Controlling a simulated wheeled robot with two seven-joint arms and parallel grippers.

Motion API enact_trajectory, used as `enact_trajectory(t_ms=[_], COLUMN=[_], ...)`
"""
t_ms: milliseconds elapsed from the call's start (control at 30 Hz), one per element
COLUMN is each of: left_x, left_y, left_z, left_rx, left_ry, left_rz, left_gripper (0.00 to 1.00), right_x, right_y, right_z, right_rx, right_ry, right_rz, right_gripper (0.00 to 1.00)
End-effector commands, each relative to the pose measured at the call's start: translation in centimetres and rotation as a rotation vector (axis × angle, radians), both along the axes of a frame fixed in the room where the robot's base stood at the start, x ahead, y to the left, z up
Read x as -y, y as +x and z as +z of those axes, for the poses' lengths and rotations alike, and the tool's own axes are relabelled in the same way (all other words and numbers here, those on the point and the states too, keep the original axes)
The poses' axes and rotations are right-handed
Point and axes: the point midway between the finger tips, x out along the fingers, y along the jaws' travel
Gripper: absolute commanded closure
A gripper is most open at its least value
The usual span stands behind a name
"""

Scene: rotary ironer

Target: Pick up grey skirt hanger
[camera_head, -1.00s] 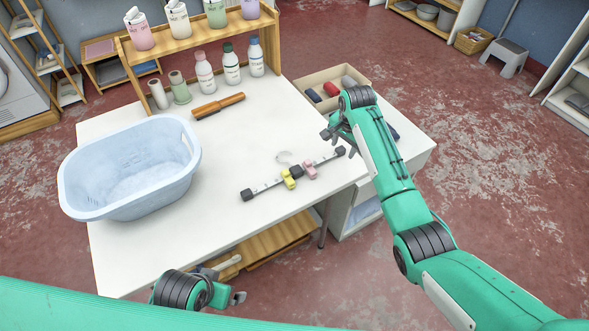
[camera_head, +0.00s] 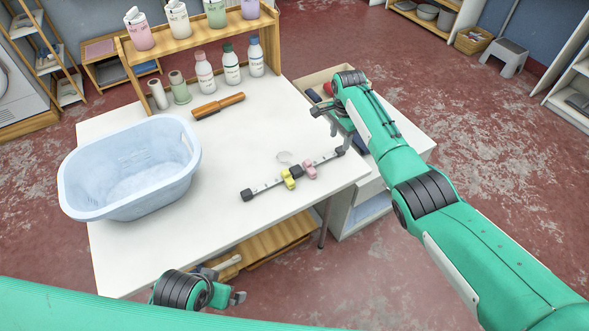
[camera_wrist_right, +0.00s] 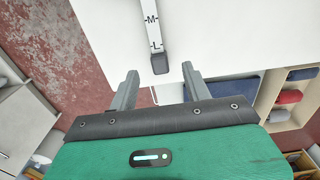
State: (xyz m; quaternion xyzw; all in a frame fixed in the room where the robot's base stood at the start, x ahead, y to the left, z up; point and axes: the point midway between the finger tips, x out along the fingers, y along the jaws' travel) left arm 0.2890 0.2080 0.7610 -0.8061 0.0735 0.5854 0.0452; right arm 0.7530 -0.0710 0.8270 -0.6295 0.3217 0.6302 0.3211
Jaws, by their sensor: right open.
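The grey skirt hanger (camera_head: 270,184) lies flat on the white table, near its right front part. It has dark end caps, a yellow clip, a pink clip and a pale hook (camera_head: 285,158). My right gripper (camera_head: 332,122) is open and empty, above the table just beyond the hanger's right end. In the right wrist view, the hanger's end with "M" and "L" marks (camera_wrist_right: 152,28) points between the two spread fingers (camera_wrist_right: 160,73), with its dark cap just ahead of them. My left gripper (camera_head: 226,284) is low at the table's front edge, its fingers apart and empty.
A pale blue basket (camera_head: 130,170) stands on the table's left. A bin with folded items (camera_wrist_right: 290,97) sits beyond the right edge. The table's middle is clear.

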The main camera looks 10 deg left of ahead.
Motion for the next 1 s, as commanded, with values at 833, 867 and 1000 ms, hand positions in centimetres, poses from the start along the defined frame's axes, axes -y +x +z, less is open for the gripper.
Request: enact_trajectory(t_ms=[833,867,1000], left_x=[0.0,0.0,0.0], left_y=[0.0,0.0,0.0], left_z=[0.0,0.0,0.0], left_rx=[0.000,0.000,0.000], left_ry=[0.000,0.000,0.000], left_rz=[0.000,0.000,0.000], left_gripper=[0.00,0.00,0.00], right_x=[-0.7,-0.7,-0.7], right_y=[-0.7,-0.7,-0.7], right_z=[-5.4,-5.4,-5.4], right_rx=[0.001,0.001,0.001], right_ry=[0.001,0.001,0.001], right_rz=[0.001,0.001,0.001], right_gripper=[0.63,0.69,0.96])
